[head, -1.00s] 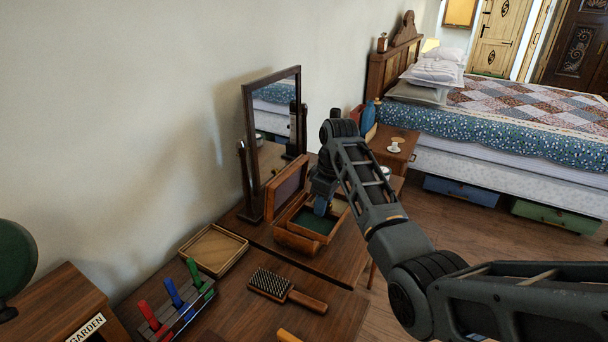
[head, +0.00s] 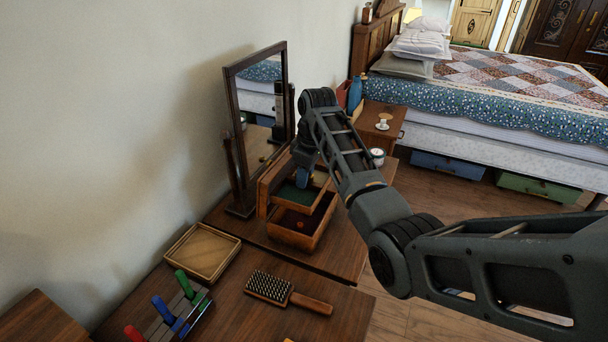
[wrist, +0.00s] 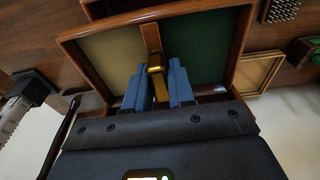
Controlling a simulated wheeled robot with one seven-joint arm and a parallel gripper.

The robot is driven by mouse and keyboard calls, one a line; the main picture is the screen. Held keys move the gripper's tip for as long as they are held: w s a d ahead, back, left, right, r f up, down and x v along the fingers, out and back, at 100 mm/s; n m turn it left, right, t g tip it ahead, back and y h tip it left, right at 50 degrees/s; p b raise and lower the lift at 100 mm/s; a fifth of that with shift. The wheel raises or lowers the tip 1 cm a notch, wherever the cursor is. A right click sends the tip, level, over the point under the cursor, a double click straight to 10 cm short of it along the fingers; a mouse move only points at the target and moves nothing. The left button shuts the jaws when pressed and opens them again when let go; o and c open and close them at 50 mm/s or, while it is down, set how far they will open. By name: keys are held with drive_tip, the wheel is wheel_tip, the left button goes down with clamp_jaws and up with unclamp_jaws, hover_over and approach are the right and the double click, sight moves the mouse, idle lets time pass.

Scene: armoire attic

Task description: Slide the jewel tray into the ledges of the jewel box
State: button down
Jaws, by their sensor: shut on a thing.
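The jewel box (head: 291,238) stands on the dressing table with its dark red inside showing. The jewel tray (head: 288,195) is a shallow wooden tray with a green-lined part, held above the back of the box; whether it touches the box is unclear. In the wrist view the tray (wrist: 217,48) shows a cream half and a green half, split by a wooden strip with a brass piece. My gripper (head: 303,180) is shut on this middle strip, with blue fingertips (wrist: 158,86) on both sides. The box's ledges cannot be made out.
A tilting mirror (head: 257,110) stands close behind the box. A rack with coloured handles (head: 178,312) is at the front left. A nightstand (head: 380,125) stands beyond.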

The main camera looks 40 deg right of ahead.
wheel_tip(320, 180, down, 6)
drive_tip(key=b, duration=0.2)
drive_tip(key=shift+r+b, duration=0.15)
drive_tip(key=shift+b, duration=0.25)
drive_tip(key=shift+p, duration=0.85)
idle(1.6)
drive_tip(key=shift+f+b, duration=1.4)
drive_tip(key=shift+f, duration=0.9)
drive_tip(key=c, duration=0.9)
unclamp_jaws()
drive_tip(key=shift+s+d+r, duration=0.1)
drive_tip(key=shift+s+r, duration=0.1)
drive_tip(key=shift+r, duration=1.1)
drive_tip(key=shift+s+d+r, duration=0.1)
drive_tip(key=shift+s+r, duration=0.1)
drive_tip(key=shift+r, duration=1.05)
drive_tip(key=shift+s+r, duration=0.2)
drive_tip(key=shift+r, duration=1.1)
